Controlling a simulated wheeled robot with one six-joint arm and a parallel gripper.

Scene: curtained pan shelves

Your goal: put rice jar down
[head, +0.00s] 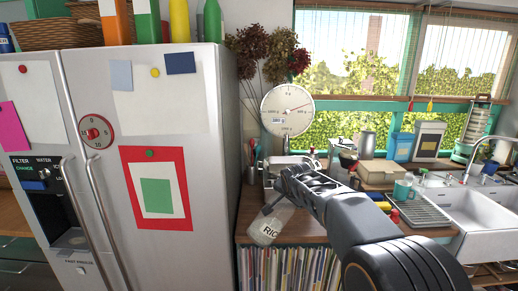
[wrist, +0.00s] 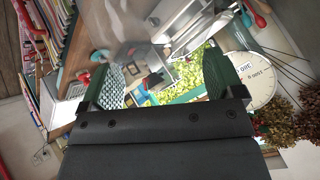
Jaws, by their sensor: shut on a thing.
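The rice jar (head: 266,226) is clear glass with a label reading "RIC", partly cut off by my arm. It leans to one side in the head view, at the front edge of the wooden counter (head: 308,227). My gripper (head: 273,204) is shut on the jar near its upper part. I cannot tell whether the jar's base touches the counter. In the wrist view, the two green finger pads of my gripper (wrist: 162,76) stand apart, with see-through, blurred glass between and beyond them.
A dial scale (head: 287,110) stands behind my gripper. The fridge (head: 150,150) is close on the left. Books (head: 285,270) fill the shelf below the counter. A box (head: 382,171), a teal mug (head: 403,190), a drying rack (head: 418,212) and the sink (head: 470,205) are to the right.

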